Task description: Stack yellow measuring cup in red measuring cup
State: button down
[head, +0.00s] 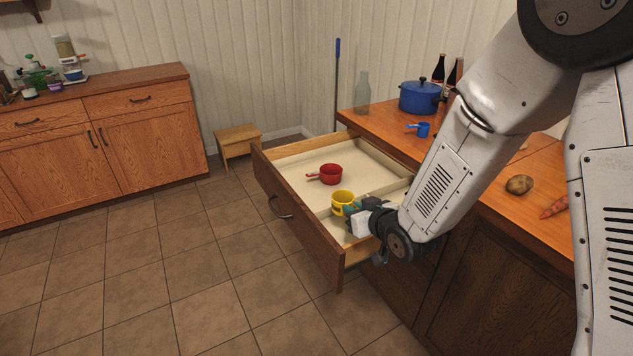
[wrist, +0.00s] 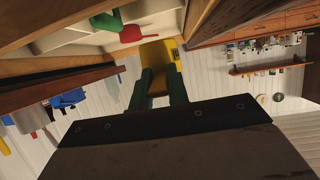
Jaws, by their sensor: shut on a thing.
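The yellow measuring cup (head: 342,199) is held by my gripper (head: 353,209) above the front part of the open drawer (head: 297,229). In the wrist view, my gripper's green fingers (wrist: 161,85) are shut on the yellow cup (wrist: 160,60). The red measuring cup (head: 331,174) stands upright in the drawer's large back-left compartment, with its handle to the left. It also shows in the wrist view (wrist: 130,34). The yellow cup is apart from the red cup, nearer the camera and slightly to the right. I cannot tell its exact height above the drawer.
A divider splits the drawer. A green item (wrist: 105,21) shows in the wrist view by the drawer. The countertop holds a blue measuring cup (head: 422,130), a blue pot (head: 420,97), bottles, a potato (head: 519,184) and a carrot (head: 554,208). Space around the red cup is clear.

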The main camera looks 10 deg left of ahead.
aim_at(338, 181)
jog(key=u, duration=0.05)
jog(key=i, duration=1)
